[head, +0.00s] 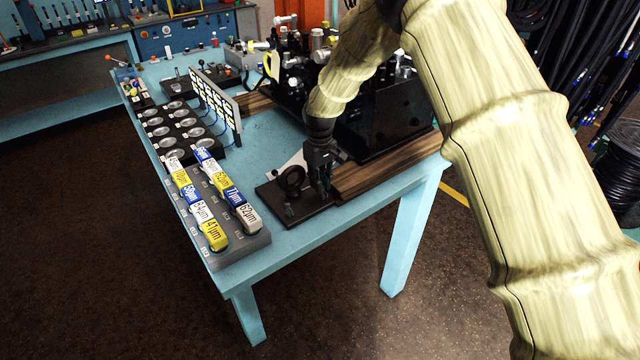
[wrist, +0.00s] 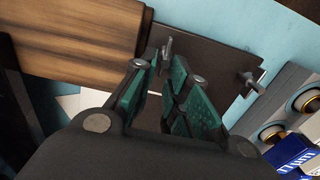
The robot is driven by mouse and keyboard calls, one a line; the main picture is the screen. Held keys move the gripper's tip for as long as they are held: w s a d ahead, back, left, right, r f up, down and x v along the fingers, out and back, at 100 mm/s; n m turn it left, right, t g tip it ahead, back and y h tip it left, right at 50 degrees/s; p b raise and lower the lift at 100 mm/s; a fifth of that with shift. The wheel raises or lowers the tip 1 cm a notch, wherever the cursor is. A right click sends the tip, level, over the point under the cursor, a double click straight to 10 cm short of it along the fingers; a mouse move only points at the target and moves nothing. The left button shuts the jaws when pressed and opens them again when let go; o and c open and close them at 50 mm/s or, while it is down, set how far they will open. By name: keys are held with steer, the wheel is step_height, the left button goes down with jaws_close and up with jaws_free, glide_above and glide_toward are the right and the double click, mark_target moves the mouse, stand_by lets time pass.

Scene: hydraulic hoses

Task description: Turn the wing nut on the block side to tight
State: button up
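A dark plate (head: 305,213) lies near the table's front edge and also shows in the wrist view (wrist: 215,60). Two small metal wing nuts stand on it. The wing nut on the block side (wrist: 167,47) is close to the wooden block (wrist: 75,38) and shows right at my fingertips in the wrist view. My gripper (wrist: 160,68) points down at it, with a narrow gap between the green-padded fingers. I cannot tell whether they touch it. In the head view my gripper (head: 320,190) hides this nut. The other wing nut (wrist: 251,84) stands apart, toward the labelled rack.
A rack (head: 256,240) with blue, white and yellow labelled boxes is to the left. Dark machinery (head: 385,125) stands behind on wooden boards. Bare blue tabletop (head: 262,145) lies behind the plate.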

step_height(320, 180, up, 11)
stand_by(0.4)
steer(key=shift+f, duration=0.1)
